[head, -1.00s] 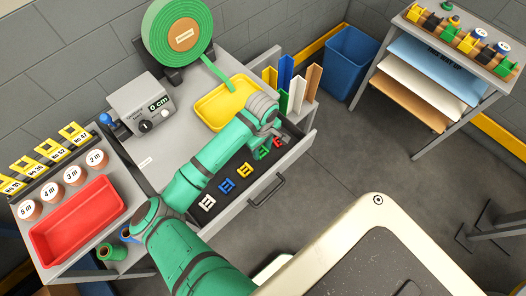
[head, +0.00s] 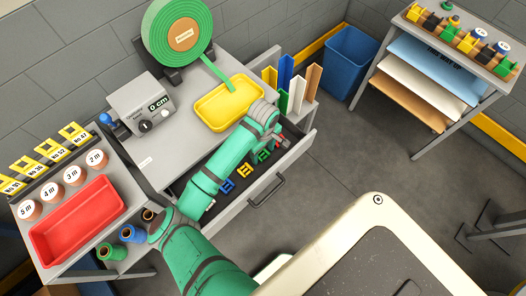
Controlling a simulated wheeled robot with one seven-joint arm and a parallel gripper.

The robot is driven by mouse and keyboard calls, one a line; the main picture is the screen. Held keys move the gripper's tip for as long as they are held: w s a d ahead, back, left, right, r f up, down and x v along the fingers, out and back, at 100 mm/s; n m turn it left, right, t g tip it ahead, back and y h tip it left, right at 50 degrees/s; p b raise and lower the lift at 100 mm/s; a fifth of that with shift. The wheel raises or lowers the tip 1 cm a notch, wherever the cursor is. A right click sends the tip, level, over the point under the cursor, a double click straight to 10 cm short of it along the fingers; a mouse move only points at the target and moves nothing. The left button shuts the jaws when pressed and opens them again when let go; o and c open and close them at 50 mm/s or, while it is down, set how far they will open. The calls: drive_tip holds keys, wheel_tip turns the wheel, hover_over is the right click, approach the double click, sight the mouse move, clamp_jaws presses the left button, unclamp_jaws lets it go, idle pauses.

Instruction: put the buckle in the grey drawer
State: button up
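The grey drawer (head: 295,152) under the workbench stands pulled open, with a dark inside. A blue buckle (head: 228,186), a yellow buckle (head: 244,171) and a green buckle (head: 264,156) lie in a row in it. A red piece, likely a buckle, shows at the row's right end, partly covered by my gripper (head: 280,140). My gripper is over the right end of the drawer. Its fingers are small and partly hidden, so I cannot tell whether they are open or hold anything. My arm covers the left part of the drawer.
A yellow tray (head: 228,103) and a green strap roll (head: 176,34) are on the bench above. A red tray (head: 78,228) stands at the left. Upright coloured profiles (head: 298,90) stand right behind the drawer.

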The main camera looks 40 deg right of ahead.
sight(264, 155)
wheel_tip(264, 155, up, 12)
idle(0.8)
drive_tip(key=shift+s+d+r, duration=0.1)
